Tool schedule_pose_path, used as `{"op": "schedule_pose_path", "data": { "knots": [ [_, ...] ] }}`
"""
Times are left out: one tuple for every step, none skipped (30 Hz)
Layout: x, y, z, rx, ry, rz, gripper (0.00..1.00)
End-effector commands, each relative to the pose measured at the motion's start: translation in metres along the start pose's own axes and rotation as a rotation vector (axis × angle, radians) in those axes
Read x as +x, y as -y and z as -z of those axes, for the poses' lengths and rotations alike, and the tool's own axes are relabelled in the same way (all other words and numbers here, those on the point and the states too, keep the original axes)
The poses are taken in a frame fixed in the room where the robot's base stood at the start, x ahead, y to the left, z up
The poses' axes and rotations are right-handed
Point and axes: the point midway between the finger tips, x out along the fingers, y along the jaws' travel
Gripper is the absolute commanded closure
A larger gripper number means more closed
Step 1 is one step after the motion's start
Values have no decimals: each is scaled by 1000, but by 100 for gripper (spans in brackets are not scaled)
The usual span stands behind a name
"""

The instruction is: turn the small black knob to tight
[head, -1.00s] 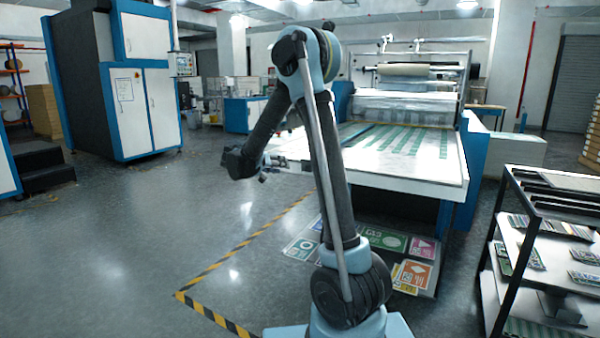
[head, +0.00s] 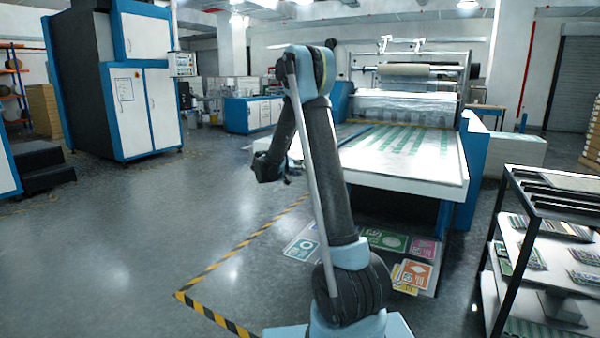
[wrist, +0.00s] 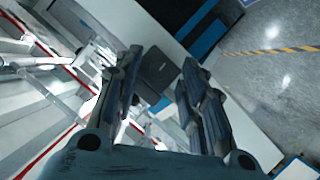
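I cannot make out the small black knob for certain in either view. In the wrist view, my gripper (wrist: 162,64) has its two fingers apart, with nothing visibly clamped between them. A dark grey, block-like part (wrist: 157,68) shows beyond and between the fingertips; I cannot tell whether it bears the knob or how far off it is. In the head view, my dark wrist is at the left side of the laminating machine (head: 405,160), and my arm hides the gripper's fingers.
The machine's white bed edge (head: 405,178) runs close to my arm. Printed sheets (head: 385,240) lie low beneath it. A black-framed rack (head: 505,215) stands at the right. Blue and white cabinets (head: 142,110) stand at the left. The floor between is clear, with yellow-black tape (head: 240,248).

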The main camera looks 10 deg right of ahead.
Motion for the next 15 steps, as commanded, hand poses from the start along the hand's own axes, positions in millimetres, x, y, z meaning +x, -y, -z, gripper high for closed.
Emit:
{"op": "schedule_pose_path", "data": {
  "knots": [
    [1, 0, 0, 0, 0, 0, 62],
    [2, 0, 0, 0, 0, 0, 62],
    [2, 0, 0, 0, 0, 0, 62],
    [2, 0, 0, 0, 0, 0, 62],
    [2, 0, 0, 0, 0, 0, 62],
    [2, 0, 0, 0, 0, 0, 62],
    [2, 0, 0, 0, 0, 0, 62],
    [2, 0, 0, 0, 0, 0, 62],
    [2, 0, 0, 0, 0, 0, 67],
    [2, 0, 0, 0, 0, 0, 74],
    [2, 0, 0, 0, 0, 0, 80],
    [2, 0, 0, 0, 0, 0, 89],
    [2, 0, 0, 0, 0, 0, 96],
    [2, 0, 0, 0, 0, 0, 100],
    [2, 0, 0, 0, 0, 0, 100]
  ]
}}
